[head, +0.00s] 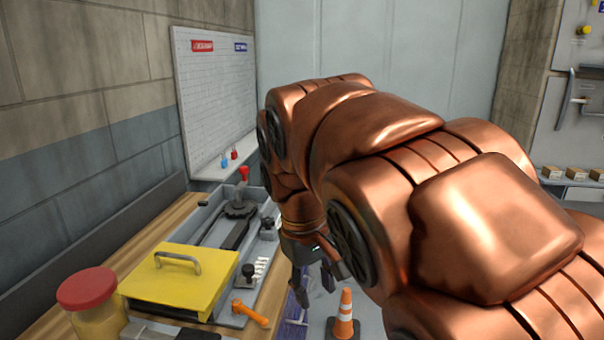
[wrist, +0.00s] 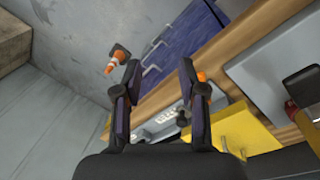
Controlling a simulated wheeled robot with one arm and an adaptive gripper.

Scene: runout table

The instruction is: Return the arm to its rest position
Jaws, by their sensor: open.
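My copper-coloured arm (head: 400,170) is bent across the middle and right of the head view. My gripper (head: 316,278) hangs at its end, pointing down, just beyond the right edge of the wooden table (head: 160,238). In the wrist view my gripper (wrist: 159,75) has its two dark fingers apart, with nothing between them. It is open and empty. Part of my gripper is hidden behind my arm in the head view.
A yellow lidded box (head: 180,282), a red-capped jar (head: 90,305), a grey tray (head: 200,222) and an orange tool (head: 250,312) occupy the table. An orange cone (head: 343,315) stands on the floor near my gripper. A whiteboard (head: 215,90) hangs behind the table.

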